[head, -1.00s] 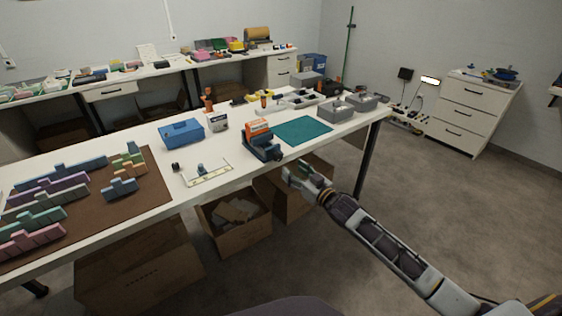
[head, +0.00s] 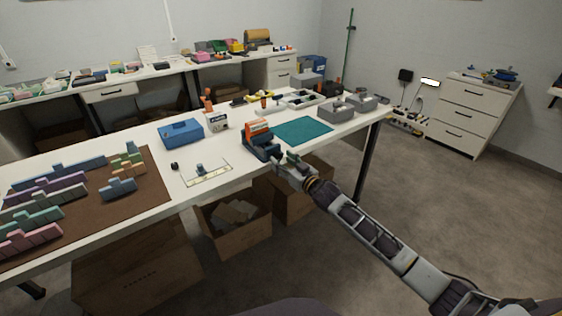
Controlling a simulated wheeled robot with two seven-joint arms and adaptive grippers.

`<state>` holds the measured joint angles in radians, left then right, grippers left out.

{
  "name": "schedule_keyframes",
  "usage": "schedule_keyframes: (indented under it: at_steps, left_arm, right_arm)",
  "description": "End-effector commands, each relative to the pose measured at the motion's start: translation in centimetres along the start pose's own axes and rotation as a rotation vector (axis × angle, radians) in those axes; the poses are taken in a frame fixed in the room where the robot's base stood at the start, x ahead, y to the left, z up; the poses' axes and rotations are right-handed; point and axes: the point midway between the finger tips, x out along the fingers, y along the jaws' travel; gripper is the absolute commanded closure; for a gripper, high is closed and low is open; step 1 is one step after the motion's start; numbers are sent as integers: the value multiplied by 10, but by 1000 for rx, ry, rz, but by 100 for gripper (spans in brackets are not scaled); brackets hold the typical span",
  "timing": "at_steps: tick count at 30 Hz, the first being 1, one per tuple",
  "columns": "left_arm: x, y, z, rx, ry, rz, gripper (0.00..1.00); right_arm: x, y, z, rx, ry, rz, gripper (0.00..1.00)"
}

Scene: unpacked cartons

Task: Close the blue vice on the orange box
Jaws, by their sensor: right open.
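The blue vice (head: 260,148) stands near the front edge of the white table. The orange box (head: 257,128) sits upright in its upper part, between the jaws; I cannot tell how tightly. My right gripper (head: 284,162) is open at the table's front edge, just in front and to the right of the vice. Its fingertips are close to the vice's near end; whether they touch it is too small to tell. My left gripper is not in view.
A teal mat (head: 303,131) lies right of the vice. A blue toolbox (head: 181,132) stands to the left, and an angled ruler-like piece (head: 207,175) lies nearer the front edge. Open cartons (head: 232,226) stand on the floor under the table.

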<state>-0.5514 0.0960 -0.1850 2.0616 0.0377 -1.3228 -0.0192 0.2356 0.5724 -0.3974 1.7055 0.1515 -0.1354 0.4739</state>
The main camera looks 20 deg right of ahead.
Motion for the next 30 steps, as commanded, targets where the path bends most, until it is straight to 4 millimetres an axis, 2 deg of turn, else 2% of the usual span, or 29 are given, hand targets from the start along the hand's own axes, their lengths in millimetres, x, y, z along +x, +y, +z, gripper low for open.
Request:
schedule_keyframes:
  at_steps: [9, 20, 30]
  left_arm:
    - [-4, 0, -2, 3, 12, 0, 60]
    - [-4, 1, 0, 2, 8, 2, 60]
    - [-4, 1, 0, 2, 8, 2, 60]
  right_arm:
    - [14, 0, 0, 0, 0, 0, 46]
    - [16, 0, 0, 0, 0, 0, 46]
    - [16, 0, 0, -1, 0, 0, 88]
